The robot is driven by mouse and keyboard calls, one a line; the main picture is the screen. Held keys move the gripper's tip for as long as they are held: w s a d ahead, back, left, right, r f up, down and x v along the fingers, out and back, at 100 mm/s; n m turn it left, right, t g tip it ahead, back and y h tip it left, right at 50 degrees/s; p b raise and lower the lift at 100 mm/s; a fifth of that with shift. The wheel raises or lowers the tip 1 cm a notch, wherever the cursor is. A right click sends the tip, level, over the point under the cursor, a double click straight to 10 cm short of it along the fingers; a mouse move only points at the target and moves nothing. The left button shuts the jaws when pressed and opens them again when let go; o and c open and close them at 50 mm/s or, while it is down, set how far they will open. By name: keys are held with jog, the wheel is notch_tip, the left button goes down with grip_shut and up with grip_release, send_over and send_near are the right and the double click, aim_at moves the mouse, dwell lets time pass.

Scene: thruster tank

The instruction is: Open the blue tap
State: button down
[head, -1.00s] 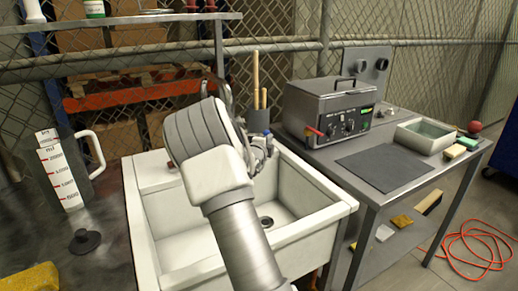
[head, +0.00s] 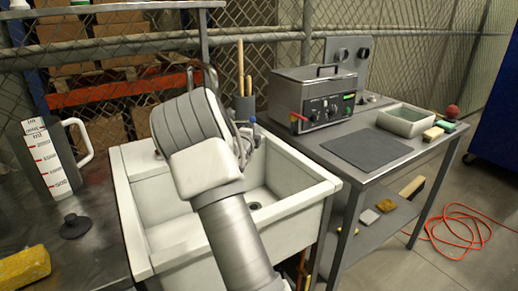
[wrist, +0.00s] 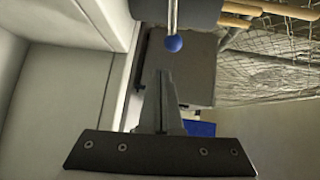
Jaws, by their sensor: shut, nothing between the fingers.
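The blue tap shows as a small round blue knob (head: 252,119) at the back right of the white sink (head: 330,187) in the head view. In the wrist view the blue knob (wrist: 173,43) sits at the end of a thin metal rod, just beyond my fingertips. My gripper (wrist: 163,75) is shut and empty, its two narrow fingers together and pointing toward the knob. The fingertips appear apart from the knob in the picture; the exact gap cannot be told. In the head view my wrist covers the sink's back left part and much of the tap area.
A metal bath unit (head: 312,95) stands on the bench at right. A measuring jug (head: 52,160) is on the left counter. An orange cable (head: 455,232) lies on the floor at right.

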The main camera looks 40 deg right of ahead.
jog(key=s+a+r, duration=0.1)
jog(key=s+a, duration=0.4)
jog(key=s, duration=0.4)
jog(key=shift+p, duration=0.45)
jog(key=shift+r, duration=0.15)
jog(key=s+a+r+n+y, duration=0.25)
jog(key=a+n+y, duration=0.2)
jog(key=a, duration=0.35)
jog(key=s+a+r+n+y, duration=0.1)
jog(key=s+a+n+y, duration=0.25)
jog(key=a+n, duration=0.3)
jog(key=s+a+r+n+y, duration=0.25)
jog(key=a+n+y, duration=0.2)
jog(key=a, duration=0.45)
jog(key=s+a+f+n+g, duration=0.1)
jog(key=s+a+n+g, duration=0.15)
jog(key=s+n, duration=0.6)
jog(key=s+a+f+n+g, duration=0.15)
jog(key=s+a+n, duration=0.25)
jog(key=s, duration=0.9)
notch_tip(320, 180, up, 18)
jog(key=g+p, duration=0.1)
jog(key=p, duration=1.7)
jog(key=shift+s+r, duration=0.15)
jog(key=shift+s, duration=0.05)
